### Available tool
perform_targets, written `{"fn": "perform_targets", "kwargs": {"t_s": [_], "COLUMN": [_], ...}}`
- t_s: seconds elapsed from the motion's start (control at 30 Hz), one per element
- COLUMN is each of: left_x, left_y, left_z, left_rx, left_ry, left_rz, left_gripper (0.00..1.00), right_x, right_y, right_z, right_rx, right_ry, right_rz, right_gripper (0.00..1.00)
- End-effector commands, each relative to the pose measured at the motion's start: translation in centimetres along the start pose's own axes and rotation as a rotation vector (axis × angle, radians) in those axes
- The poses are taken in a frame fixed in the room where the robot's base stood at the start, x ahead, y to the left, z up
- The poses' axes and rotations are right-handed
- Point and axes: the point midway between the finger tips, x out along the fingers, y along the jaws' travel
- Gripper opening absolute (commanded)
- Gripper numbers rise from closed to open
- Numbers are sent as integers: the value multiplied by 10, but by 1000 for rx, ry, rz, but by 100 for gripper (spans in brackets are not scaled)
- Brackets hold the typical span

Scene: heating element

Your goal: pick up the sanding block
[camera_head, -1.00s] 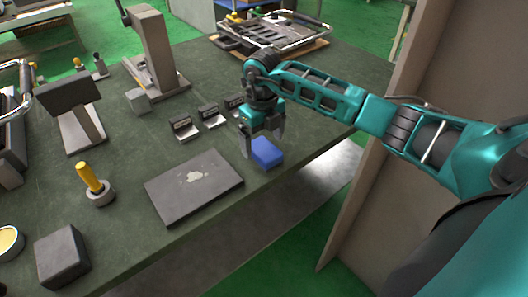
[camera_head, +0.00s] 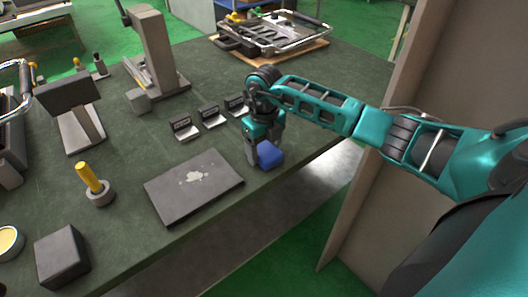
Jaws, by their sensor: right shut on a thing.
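The sanding block is the blue block (camera_head: 269,155) at the right front edge of the dark green table, just right of the flat dark plate. My right gripper (camera_head: 262,150) is over it, fingers pointing down, and shut on it. One finger shows at the block's left side; the other is partly hidden. I cannot tell whether the block touches the table or is slightly raised. My left gripper is not in view.
A flat dark plate (camera_head: 194,186) lies left of the block. Several small holders (camera_head: 211,117) stand behind it. A yellow-handled tool (camera_head: 89,177) stands in a ring at left. A dark cube (camera_head: 62,258) sits front left. A grey panel (camera_head: 405,120) rises at right.

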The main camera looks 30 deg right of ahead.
Motion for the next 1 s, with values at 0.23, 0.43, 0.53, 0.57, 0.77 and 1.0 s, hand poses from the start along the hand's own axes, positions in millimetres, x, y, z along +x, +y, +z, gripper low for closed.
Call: {"fn": "perform_targets", "kwargs": {"t_s": [0.23, 0.43, 0.53, 0.57, 0.77, 1.0], "left_x": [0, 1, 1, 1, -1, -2], "left_y": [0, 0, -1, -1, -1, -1], "left_z": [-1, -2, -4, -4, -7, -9], "left_rx": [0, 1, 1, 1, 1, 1], "left_ry": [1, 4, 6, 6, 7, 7], "left_rz": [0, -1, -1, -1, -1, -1], "left_gripper": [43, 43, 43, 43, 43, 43], "right_x": [-1, -4, -12, -15, -54, -125], "right_y": [0, 0, 0, 0, -1, 0], "right_z": [0, 1, 1, 1, 2, 1], "right_rx": [0, 0, 0, 0, 0, -1], "right_ry": [-1, -2, -4, -4, -8, -8], "right_rz": [0, 0, 0, 1, -1, -2], "right_gripper": [35, 35, 35, 35, 35, 35]}}
